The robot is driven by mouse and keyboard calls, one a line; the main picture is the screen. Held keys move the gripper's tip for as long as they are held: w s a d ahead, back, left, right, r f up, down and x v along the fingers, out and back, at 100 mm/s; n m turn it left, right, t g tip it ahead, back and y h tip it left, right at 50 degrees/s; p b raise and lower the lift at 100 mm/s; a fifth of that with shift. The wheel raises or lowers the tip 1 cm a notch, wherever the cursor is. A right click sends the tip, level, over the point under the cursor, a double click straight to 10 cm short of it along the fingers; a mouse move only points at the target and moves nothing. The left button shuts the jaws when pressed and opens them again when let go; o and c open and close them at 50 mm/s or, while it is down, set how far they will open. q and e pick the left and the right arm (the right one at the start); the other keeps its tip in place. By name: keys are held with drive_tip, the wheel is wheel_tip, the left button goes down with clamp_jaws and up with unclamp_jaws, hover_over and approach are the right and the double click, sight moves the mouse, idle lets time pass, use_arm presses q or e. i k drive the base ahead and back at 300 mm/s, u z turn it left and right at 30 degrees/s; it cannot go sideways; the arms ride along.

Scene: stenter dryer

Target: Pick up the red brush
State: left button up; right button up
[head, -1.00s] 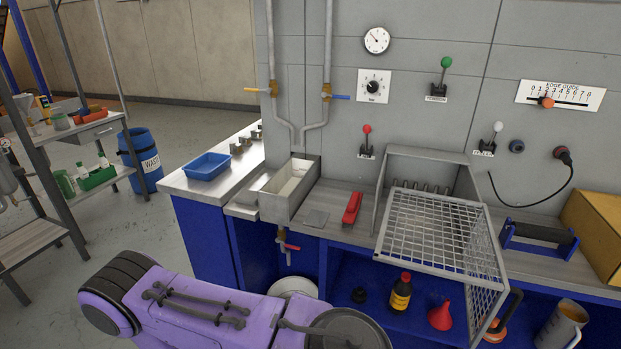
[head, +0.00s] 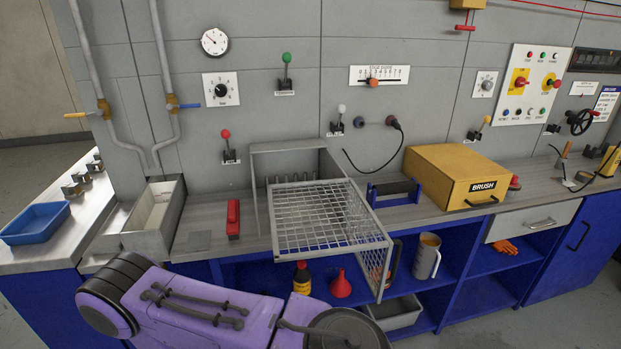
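A narrow red object with a dark part along it (head: 233,217), which looks like the red brush, lies on the grey counter between the open metal trough and the wire guard. Its bristles cannot be made out. A yellow box labelled BRUSH (head: 462,180) stands further right on the counter, closed, so its inside is hidden. A purple arm part of mine crosses the lower left of the head view, in front of the counter. Neither gripper's fingers show.
A metal trough (head: 155,217) is left of the red object and a wire mesh guard (head: 330,222) juts forward to its right. A blue tray (head: 35,223) sits far left. The shelf below holds a dark bottle (head: 302,279), red funnel (head: 341,285) and jug (head: 427,257).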

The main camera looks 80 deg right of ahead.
sight(233, 220)
drive_tip(key=z, duration=2.45)
